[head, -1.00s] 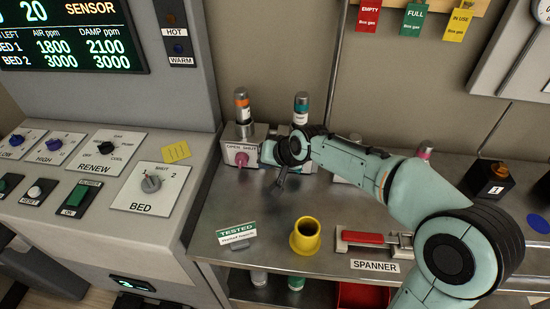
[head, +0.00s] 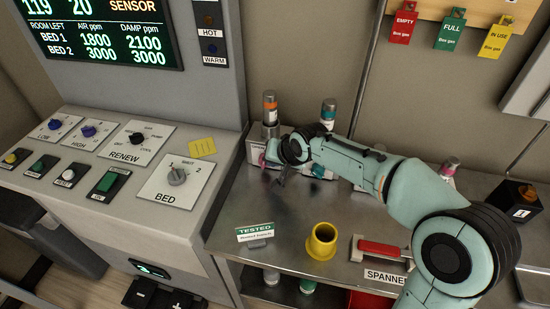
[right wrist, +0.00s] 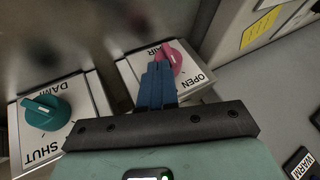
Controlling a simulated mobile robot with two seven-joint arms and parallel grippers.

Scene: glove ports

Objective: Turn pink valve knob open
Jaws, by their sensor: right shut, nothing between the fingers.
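The pink valve knob (head: 262,160) is on the white plate of a box at the back left of the steel bench, partly hidden by my right wrist in the head view. The right wrist view shows the pink knob (right wrist: 171,56) beside the word OPEN. My right gripper (head: 279,180) is just right of the knob. Its blue fingers (right wrist: 158,80) are shut and empty, and their tips overlap the knob's left edge in the right wrist view. I cannot tell whether they touch it. My left gripper is not in view.
A teal knob (right wrist: 45,112) on a SHUT plate is to the left in the right wrist view. Orange-banded (head: 270,108) and teal-banded (head: 328,112) cylinders stand behind.

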